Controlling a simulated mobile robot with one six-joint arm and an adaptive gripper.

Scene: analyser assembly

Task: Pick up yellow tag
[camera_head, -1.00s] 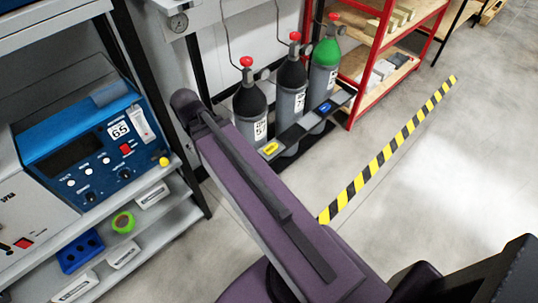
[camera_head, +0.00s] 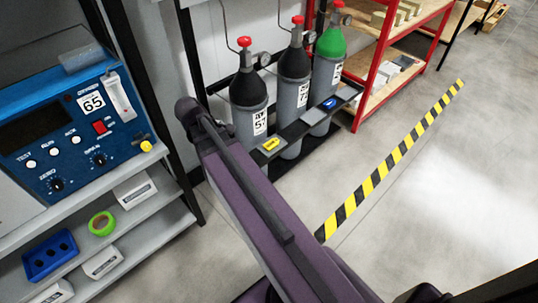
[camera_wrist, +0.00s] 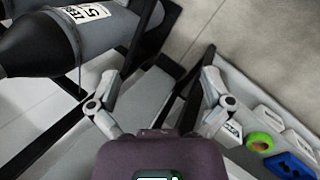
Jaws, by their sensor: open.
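The yellow tag (camera_head: 271,144) lies on the grey ledge of the gas cylinder rack (camera_head: 288,138), in front of the leftmost cylinder (camera_head: 249,103). It is just right of my arm in the head view, and I cannot make it out in the wrist view. My gripper (camera_wrist: 160,75) is open and empty in the wrist view, its fingers spread wide. A grey cylinder with a dark shoulder (camera_wrist: 60,40) is at its upper left there. My gripper is hidden in the head view.
A blue tag (camera_head: 329,104) lies further right on the ledge. A blue analyser (camera_head: 75,125) stands left, above shelves with a green tape roll (camera_head: 102,224) and blue block (camera_head: 50,257). A red shelf unit (camera_head: 375,65) stands behind right. Floor right of the striped tape (camera_head: 390,163) is clear.

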